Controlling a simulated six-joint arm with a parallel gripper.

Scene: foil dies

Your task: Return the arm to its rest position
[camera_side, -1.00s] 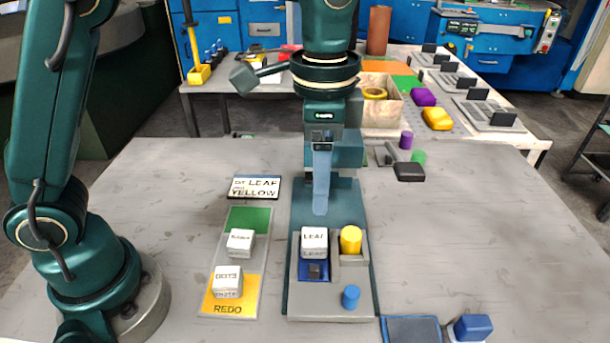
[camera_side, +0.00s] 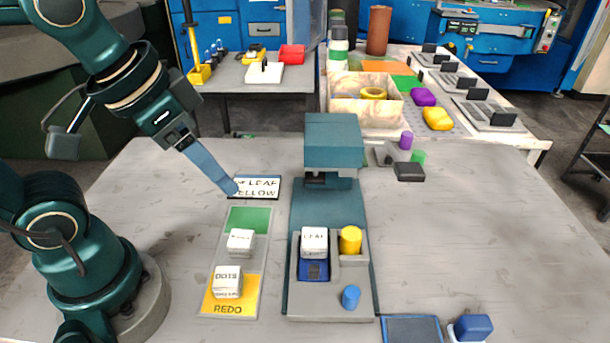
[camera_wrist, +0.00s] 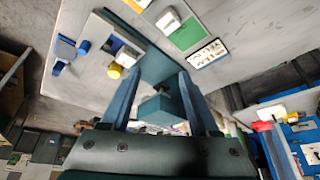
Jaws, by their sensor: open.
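My gripper (camera_side: 233,188) is in the side view, left of the teal press (camera_side: 333,150), with its fingertips in front of the label card (camera_side: 262,187) reading "LEAF YELLOW". In the wrist view its two blue fingers (camera_wrist: 157,90) stand apart with nothing held between them. A white die marked LEAF (camera_side: 314,242) sits in the blue holder of the press base. A yellow cylinder (camera_side: 350,240) stands in the slot beside it. Two more white dies, one plain-lettered (camera_side: 240,242) and one marked DOTS (camera_side: 228,281), rest on the green and yellow board.
A blue peg (camera_side: 351,297) stands at the press base front. A blue-framed pad (camera_side: 411,330) and a blue block (camera_side: 472,327) lie at the front right. A small dark-ended tool (camera_side: 409,172) lies right of the press. The right of the table is clear.

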